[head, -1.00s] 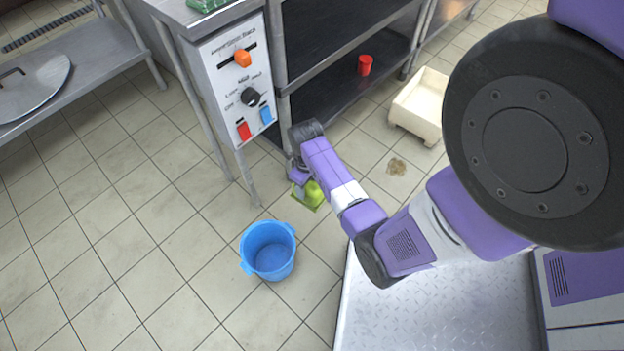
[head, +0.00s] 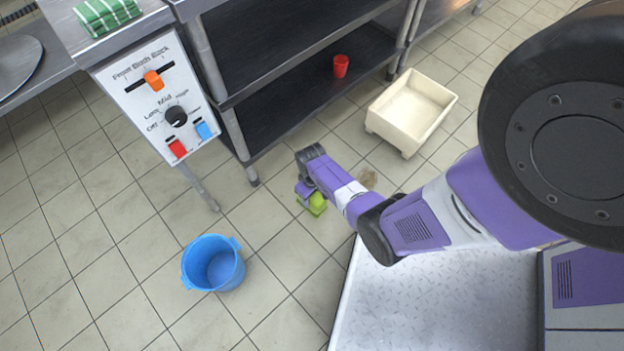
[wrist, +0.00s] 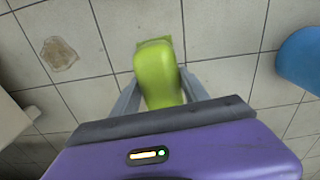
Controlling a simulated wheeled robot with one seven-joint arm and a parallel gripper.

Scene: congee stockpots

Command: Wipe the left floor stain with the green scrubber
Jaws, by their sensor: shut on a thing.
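The green scrubber (head: 317,205) is low over the floor tiles or on them; I cannot tell which. My gripper (head: 306,195) is shut on it. In the wrist view the scrubber's lime-green handle (wrist: 158,74) sits between the two grey fingers, with a thin edge of its pad showing beyond. One brown floor stain (head: 368,179) shows to the right of the scrubber, partly close behind my arm. It also shows in the wrist view (wrist: 58,54) at upper left, apart from the scrubber. No second stain is visible; the floor under the scrubber is hidden.
A blue bucket (head: 214,263) stands on the floor left of my gripper. A cream bin (head: 411,112) stands beyond the stain. A steel shelf (head: 290,110) with a red cup (head: 341,66) and a control panel (head: 160,100) are behind. Open tiles lie around the bucket.

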